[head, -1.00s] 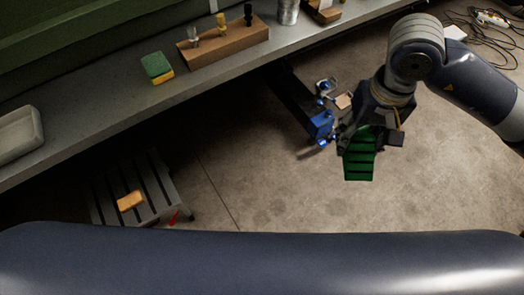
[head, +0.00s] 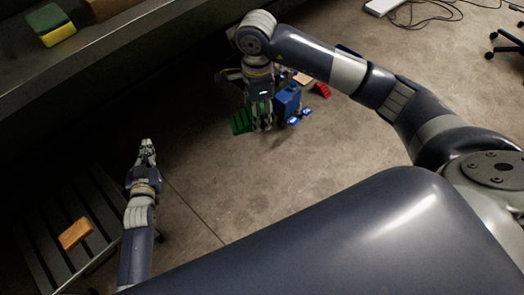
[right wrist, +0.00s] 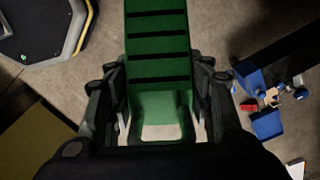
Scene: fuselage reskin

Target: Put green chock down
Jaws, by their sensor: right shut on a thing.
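The green chock (head: 241,121) is in my right gripper (head: 262,122), low above or at the concrete floor; I cannot tell whether it touches. In the right wrist view the chock (right wrist: 158,45) shows its dark ribs and a looped end, and the fingers of my right gripper (right wrist: 158,85) close on it from both sides. My left gripper (head: 148,150) hangs near the slatted step at the left, well apart from the chock. Its fingers are too small to tell whether they are open.
Blue items (head: 287,100) stand just right of the chock, with a red piece (head: 322,90) beyond. A workbench (head: 105,45) bears a sponge (head: 50,22). A slatted step (head: 50,258) carries an orange-brown block (head: 75,233). Floor (head: 330,140) is clear in front.

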